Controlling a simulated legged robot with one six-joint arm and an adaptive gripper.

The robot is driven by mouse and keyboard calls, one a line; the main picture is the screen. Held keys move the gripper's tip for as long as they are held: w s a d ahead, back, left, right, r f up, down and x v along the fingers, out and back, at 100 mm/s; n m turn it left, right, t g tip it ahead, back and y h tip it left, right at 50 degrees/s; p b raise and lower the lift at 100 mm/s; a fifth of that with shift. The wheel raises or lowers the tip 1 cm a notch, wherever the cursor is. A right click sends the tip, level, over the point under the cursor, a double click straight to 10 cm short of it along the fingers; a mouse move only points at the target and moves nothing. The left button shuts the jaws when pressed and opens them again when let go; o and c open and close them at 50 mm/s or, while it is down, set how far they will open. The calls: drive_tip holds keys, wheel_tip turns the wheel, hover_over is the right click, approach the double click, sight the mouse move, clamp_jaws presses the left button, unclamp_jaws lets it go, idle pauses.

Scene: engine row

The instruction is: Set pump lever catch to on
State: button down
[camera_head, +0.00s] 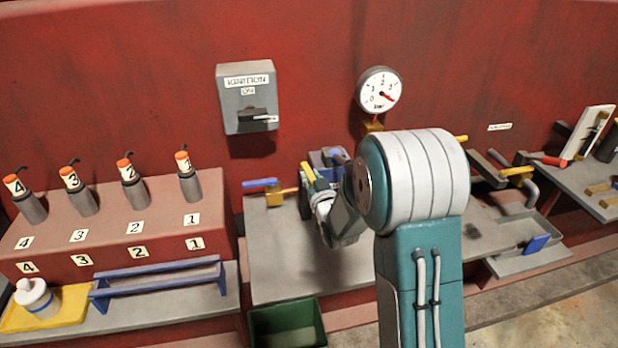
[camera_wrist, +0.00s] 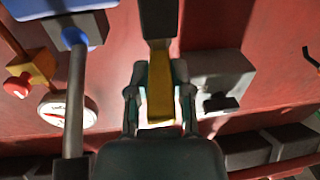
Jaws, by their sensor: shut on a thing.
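My gripper (camera_head: 316,192) is at the back of the middle bench, below the gauge. It is closed around a yellow piece (camera_wrist: 158,95), which runs between its fingers in the wrist view. The yellow piece (camera_head: 308,173) sticks up past the fingers in the head view. A dark bar (camera_wrist: 158,18) continues from it in the wrist view. A blue-and-grey unit (camera_head: 330,156), perhaps the pump, stands just behind my gripper. In the wrist view a blue part with a grey rod (camera_wrist: 75,95) lies to the left. I cannot make out the catch or its setting.
The ignition box (camera_head: 247,97) and a pressure gauge (camera_head: 379,92) are on the red wall. A blue-handled brass valve (camera_head: 274,197) stands left of my gripper. A green bin (camera_head: 287,325) sits in front. Numbered injectors (camera_head: 79,194) stand at left. My arm hides the middle bench's right part.

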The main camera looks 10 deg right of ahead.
drive_tip(key=shift+w+d+r+n+g+y, duration=0.1)
drive_tip(key=shift+d+n+g+y, duration=0.15)
drive_tip(key=shift+n+y, duration=0.45)
drive_tip(key=shift+w+d+n+g+y, duration=0.15)
drive_tip(key=shift+n+y, duration=0.3)
drive_tip(key=shift+y, duration=0.6)
drive_tip(key=shift+s+d+r+n+g+y, duration=0.1)
drive_tip(key=shift+d+n+g+y, duration=0.2)
drive_tip(key=shift+n+y, duration=0.4)
drive_tip(key=c, duration=0.5)
unclamp_jaws()
drive_tip(key=shift+w+f, duration=0.1)
drive_tip(key=v, duration=1.2)
drive_tip(key=shift+f, duration=0.2)
